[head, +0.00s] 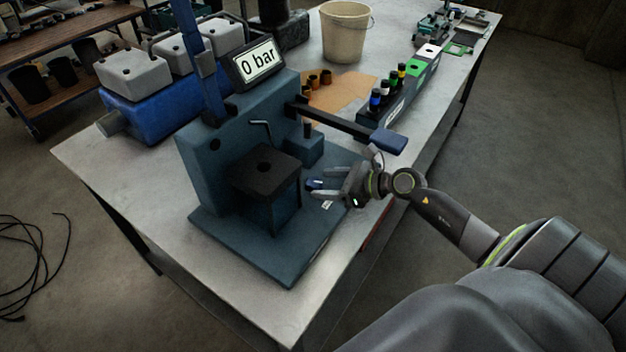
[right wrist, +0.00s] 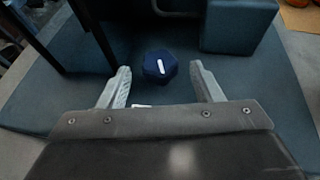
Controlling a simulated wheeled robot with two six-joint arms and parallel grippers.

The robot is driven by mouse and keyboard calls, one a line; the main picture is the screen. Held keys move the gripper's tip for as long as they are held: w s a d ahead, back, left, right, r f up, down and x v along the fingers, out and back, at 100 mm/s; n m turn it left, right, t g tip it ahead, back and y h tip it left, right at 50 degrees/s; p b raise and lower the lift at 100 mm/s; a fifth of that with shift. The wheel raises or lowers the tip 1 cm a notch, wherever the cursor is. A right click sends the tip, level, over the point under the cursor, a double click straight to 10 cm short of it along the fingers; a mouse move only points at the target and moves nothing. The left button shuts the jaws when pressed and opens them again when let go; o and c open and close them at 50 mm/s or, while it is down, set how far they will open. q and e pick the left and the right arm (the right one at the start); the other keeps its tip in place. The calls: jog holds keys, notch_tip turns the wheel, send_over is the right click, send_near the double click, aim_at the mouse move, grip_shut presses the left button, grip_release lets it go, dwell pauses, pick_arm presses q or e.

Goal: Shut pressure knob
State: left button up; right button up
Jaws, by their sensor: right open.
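The pressure knob (right wrist: 160,66) is a small dark blue faceted knob with a white mark, on the blue base of the test stand. In the head view the knob (head: 315,184) shows just left of my right gripper. My right gripper (head: 328,188) is open, and nothing is between its fingers. In the right wrist view the gripper (right wrist: 160,85) has one finger on each side, with the knob centred just beyond the fingertips. I cannot tell whether they touch it. The display (head: 257,64) on the stand reads 0 bar. My left gripper is not in view.
The stand's black-topped block (head: 266,168) is left of the knob. A lever with a blue handle (head: 388,141) extends above and behind my right gripper. A rack of small bottles (head: 410,85) and a beige bucket (head: 346,32) stand farther back on the table.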

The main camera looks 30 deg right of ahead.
aim_at(313, 181)
jog(key=shift+p+x, duration=0.35)
jog(key=shift+x, duration=1.9)
jog(key=c, duration=1)
jog(key=m+h+p, duration=0.1)
jog(key=p, duration=0.2)
jog(key=m+t+h+p, duration=0.1)
jog(key=p, duration=0.2)
jog(key=m+h+p, duration=0.1)
jog(key=h+p, duration=0.1)
jog(key=p, duration=0.1)
jog(key=shift+r+m+t+p, duration=0.35)
jog(key=shift+r+m+t, duration=0.05)
jog(key=shift+f+m+h+p, duration=0.3)
jog(key=shift+m+h+p, duration=0.15)
jog(key=shift+p, duration=0.2)
jog(key=shift+d, duration=0.1)
jog(key=o, duration=1)
